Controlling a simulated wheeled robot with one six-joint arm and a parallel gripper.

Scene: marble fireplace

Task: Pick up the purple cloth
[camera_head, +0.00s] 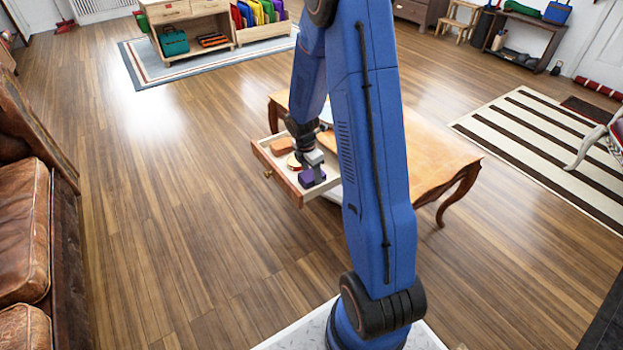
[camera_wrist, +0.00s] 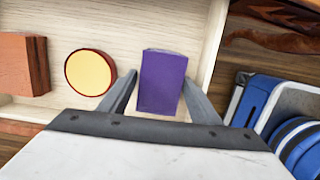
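The purple cloth (camera_wrist: 162,82) shows as a purple block-like shape in the open drawer (camera_wrist: 203,12) in the wrist view. It also shows as a small purple shape near the drawer's front in the head view (camera_head: 311,177). My gripper (camera_wrist: 163,88) is open, with one finger on each side of the purple cloth. Small gaps seem to show beside it, and I cannot tell whether either finger touches it. In the head view my gripper (camera_head: 312,170) is down at the drawer, over the purple cloth and partly hiding it.
A round yellow item with a red rim (camera_wrist: 90,73) lies just left of my gripper. A reddish-brown block (camera_wrist: 22,65) lies farther left in the drawer. The drawer sticks out of a wooden table (camera_head: 428,160). A brown leather sofa (camera_head: 22,235) stands far left; the floor between is clear.

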